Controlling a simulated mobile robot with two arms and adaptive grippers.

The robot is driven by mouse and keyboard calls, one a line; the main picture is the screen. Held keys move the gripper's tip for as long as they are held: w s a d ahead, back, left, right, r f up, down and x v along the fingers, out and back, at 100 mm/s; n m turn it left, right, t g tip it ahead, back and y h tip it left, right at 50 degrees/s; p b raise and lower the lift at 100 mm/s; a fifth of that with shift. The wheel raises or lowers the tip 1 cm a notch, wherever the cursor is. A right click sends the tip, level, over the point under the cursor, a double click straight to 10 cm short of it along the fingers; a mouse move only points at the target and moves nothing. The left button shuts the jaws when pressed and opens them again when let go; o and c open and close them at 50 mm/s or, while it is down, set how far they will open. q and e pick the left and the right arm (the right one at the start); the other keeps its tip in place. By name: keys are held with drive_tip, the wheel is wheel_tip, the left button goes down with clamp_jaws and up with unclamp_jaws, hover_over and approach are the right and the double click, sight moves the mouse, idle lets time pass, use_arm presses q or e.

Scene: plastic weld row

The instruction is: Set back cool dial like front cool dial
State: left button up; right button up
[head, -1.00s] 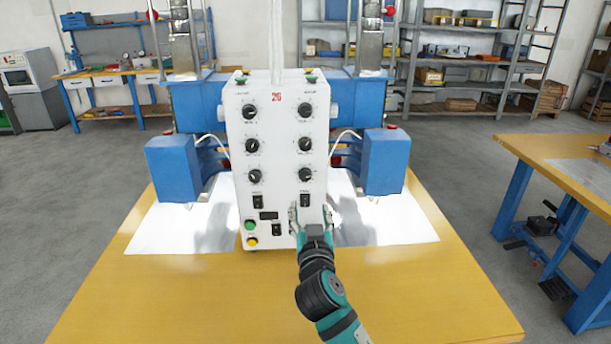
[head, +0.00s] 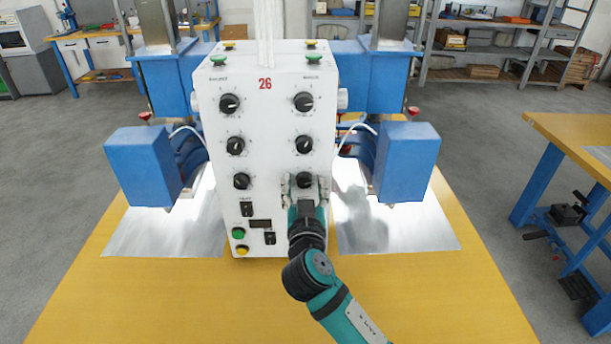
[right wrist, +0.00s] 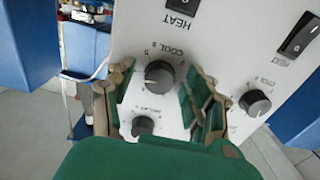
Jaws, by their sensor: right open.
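A white control box stands on the table with two columns of black dials. My right gripper (head: 305,184) is open at the lowest dial of the right column (head: 304,179). In the right wrist view that dial, marked COOL (right wrist: 159,74), lies between the open fingers (right wrist: 160,82), with gaps on both sides. Its light mark is small; I cannot read its setting surely. The lowest dial of the left column (head: 241,181) is free and also shows in the right wrist view (right wrist: 254,103). I cannot read which column is front or back. My left gripper is out of view.
Another dial (right wrist: 142,125) is close to the fingers in the right wrist view. Black rocker switches (head: 246,208), a green button (head: 238,233) and a yellow button (head: 242,250) lie below the dials. Blue blocks (head: 403,162) flank the box. The yellow table's front (head: 200,300) is clear.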

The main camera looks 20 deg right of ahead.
drive_tip(key=shift+s+r, duration=0.1)
drive_tip(key=shift+c, duration=1.4)
clamp_jaws()
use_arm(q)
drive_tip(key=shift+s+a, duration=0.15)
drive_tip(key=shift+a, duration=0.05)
